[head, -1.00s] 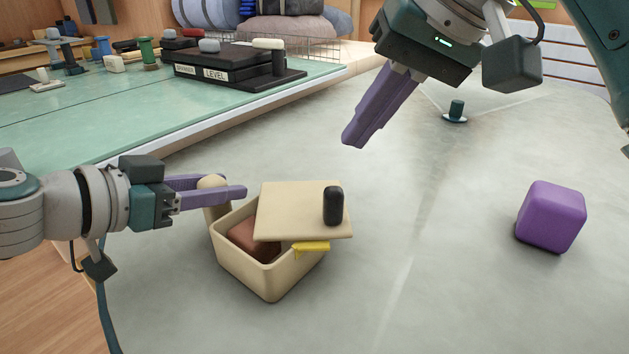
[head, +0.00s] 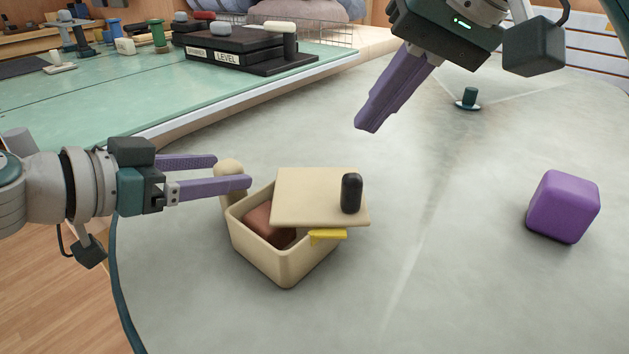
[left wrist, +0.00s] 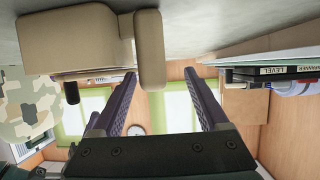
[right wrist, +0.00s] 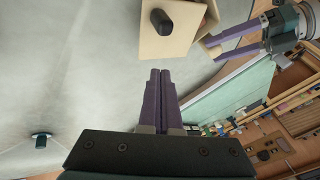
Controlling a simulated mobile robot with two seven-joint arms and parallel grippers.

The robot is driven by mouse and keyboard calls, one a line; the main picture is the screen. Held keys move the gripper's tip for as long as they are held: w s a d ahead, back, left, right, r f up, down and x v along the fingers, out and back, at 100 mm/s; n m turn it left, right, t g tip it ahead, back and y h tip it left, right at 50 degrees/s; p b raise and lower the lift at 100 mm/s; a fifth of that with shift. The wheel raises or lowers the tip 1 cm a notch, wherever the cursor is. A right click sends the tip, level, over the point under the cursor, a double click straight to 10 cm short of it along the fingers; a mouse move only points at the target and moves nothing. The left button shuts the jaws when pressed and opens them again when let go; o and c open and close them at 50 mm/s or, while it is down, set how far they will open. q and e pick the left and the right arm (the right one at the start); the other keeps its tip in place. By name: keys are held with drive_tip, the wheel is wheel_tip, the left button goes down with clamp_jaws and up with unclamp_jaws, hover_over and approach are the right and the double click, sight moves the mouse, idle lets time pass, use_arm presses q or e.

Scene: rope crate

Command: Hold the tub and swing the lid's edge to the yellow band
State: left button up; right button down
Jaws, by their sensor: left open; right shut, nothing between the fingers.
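The beige tub (head: 285,262) stands on the grey table with a brown block (head: 272,222) inside. Its beige lid (head: 305,195), with a black knob (head: 351,193), lies askew on top, leaving the near left of the tub uncovered. The yellow band (head: 328,236) shows just below the lid's near edge. My left gripper (head: 233,172) is open, its fingers either side of the tub's rounded handle (head: 228,168); the handle also shows between them in the left wrist view (left wrist: 150,50). My right gripper (head: 367,126) is shut and empty, above and beyond the lid (right wrist: 172,45).
A purple cube (head: 563,206) sits on the table at right. A small dark peg on a disc (head: 468,99) stands at the back. A green bench (head: 130,110) with a black stand marked LEVEL (head: 240,55) is at back left. The table's front middle is clear.

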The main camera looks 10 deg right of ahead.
use_arm(q)
drive_tip(key=v, duration=0.9)
drive_tip(key=shift+s+a, duration=0.2)
drive_tip(key=shift+s, duration=0.05)
drive_tip(key=shift+r, duration=0.1)
